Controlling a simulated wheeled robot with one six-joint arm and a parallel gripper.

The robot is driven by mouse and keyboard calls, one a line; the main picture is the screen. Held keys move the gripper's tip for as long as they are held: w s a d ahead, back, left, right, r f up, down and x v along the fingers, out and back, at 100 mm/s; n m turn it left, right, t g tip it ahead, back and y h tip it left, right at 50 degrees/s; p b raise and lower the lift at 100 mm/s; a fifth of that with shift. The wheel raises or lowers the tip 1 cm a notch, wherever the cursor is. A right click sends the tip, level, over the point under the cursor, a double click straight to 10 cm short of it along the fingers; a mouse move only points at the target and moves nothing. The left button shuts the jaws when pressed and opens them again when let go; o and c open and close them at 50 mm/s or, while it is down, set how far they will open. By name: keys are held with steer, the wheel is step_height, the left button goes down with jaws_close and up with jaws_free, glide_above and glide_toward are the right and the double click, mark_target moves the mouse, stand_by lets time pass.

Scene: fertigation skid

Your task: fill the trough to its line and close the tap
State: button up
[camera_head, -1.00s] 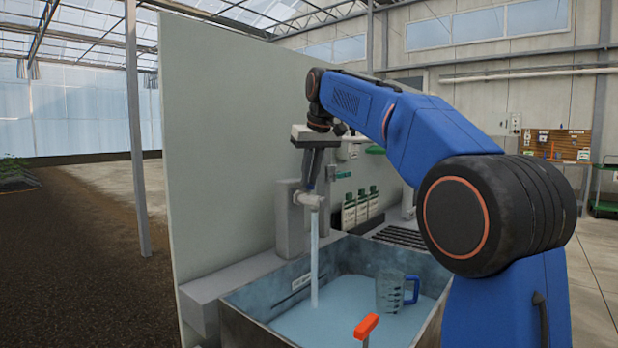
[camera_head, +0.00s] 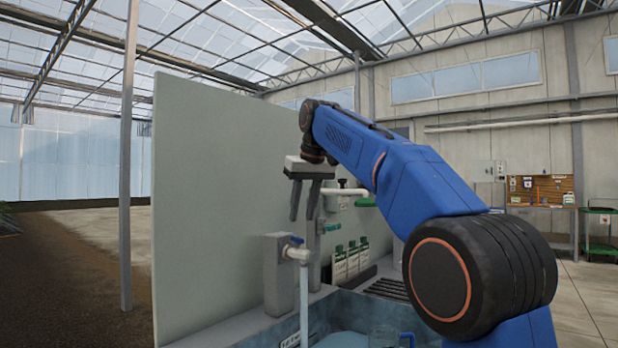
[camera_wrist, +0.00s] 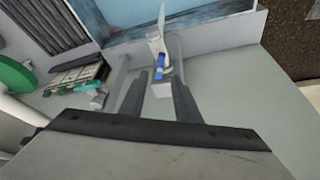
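The tap (camera_head: 297,253) sits on a grey post, with a blue handle (camera_head: 297,240) on top. A stream of water (camera_head: 304,298) runs from its spout into the trough (camera_head: 240,340). The trough holds water, but its lower part is cut off in the head view. A marking (camera_head: 300,338) shows on its inner wall; the water level against it cannot be read. My gripper (camera_head: 302,219) is open and empty above the tap, fingers pointing down. In the wrist view the tap's blue handle (camera_wrist: 161,71) shows between and beyond the fingers, apart from them.
A jug with a blue handle (camera_head: 385,338) stands in the trough. A tall pale panel (camera_head: 210,200) rises on the left. A pipe with a green part (camera_head: 365,202) is near my gripper.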

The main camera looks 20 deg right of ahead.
steer(key=v, duration=1.1)
steer(key=shift+w+d+r, duration=0.1)
stand_by(0.9)
steer(key=shift+d, duration=0.15)
